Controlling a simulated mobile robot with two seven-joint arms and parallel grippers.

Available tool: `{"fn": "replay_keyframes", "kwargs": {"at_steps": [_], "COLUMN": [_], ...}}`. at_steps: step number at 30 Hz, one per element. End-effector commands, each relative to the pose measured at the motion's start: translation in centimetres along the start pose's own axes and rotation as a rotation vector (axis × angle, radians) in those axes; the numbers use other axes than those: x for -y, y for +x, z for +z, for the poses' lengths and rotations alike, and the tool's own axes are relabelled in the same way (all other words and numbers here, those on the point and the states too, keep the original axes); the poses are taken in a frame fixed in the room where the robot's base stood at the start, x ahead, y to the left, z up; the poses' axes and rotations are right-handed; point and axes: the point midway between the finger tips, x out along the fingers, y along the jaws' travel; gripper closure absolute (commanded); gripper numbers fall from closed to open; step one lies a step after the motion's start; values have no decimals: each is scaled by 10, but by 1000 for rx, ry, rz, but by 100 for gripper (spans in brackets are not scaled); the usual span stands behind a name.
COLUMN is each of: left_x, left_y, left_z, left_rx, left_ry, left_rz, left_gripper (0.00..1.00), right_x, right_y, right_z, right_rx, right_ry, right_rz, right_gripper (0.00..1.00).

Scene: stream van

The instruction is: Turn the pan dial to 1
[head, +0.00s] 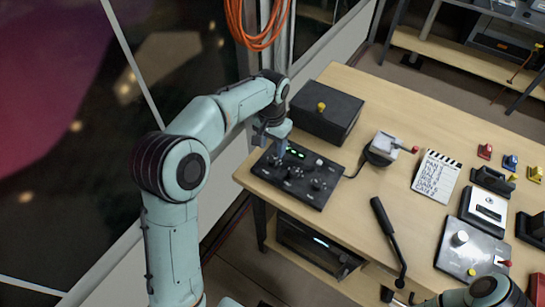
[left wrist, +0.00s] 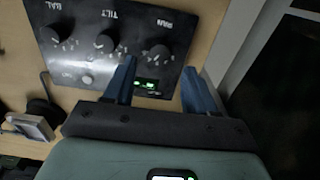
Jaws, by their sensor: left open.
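A black control panel (head: 292,197) lies at the near left corner of the wooden table. In the left wrist view the pan dial (left wrist: 158,53), a round black knob marked PAN, is at the right of a row of knobs. Its pointer setting is too small to read. My left gripper (left wrist: 158,68) is open, its two blue fingers reaching toward the panel on either side of the pan dial, with no contact visible. In the head view this gripper (head: 272,136) hangs over the panel's left end and partly hides the dial.
The tilt dial (left wrist: 108,40) and BAL dial (left wrist: 62,33) sit beside the pan dial. A black box (head: 327,112) stands behind the panel, and a grey device (head: 382,148) to its right. A written clapboard (head: 436,177) lies farther right. My right arm (head: 490,291) shows at lower right.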

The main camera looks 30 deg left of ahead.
Motion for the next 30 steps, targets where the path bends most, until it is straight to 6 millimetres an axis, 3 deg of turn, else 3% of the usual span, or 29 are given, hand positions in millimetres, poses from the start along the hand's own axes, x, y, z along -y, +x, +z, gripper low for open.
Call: {"fn": "replay_keyframes", "kwargs": {"at_steps": [3,9,21,22,27,30], "left_x": [0,0,0,0,0,0], "left_y": [26,51,58,58,58,58], "left_z": [1,0,0,0,0,0], "left_rx": [4,1,-1,-1,-1,-1], "left_ry": [0,0,0,0,0,-1], "left_rz": [0,0,0,0,0,0], "left_gripper": [44,44,44,47,100,100], "right_x": [-3,-4,-4,-4,-4,-4], "right_y": [5,8,8,8,8,8], "right_z": [2,3,4,4,4,4], "right_rx": [3,5,5,5,5,5], "right_ry": [1,2,1,2,2,2], "right_rz": [1,2,2,2,2,2], "right_gripper": [57,57,57,57,57,57]}}
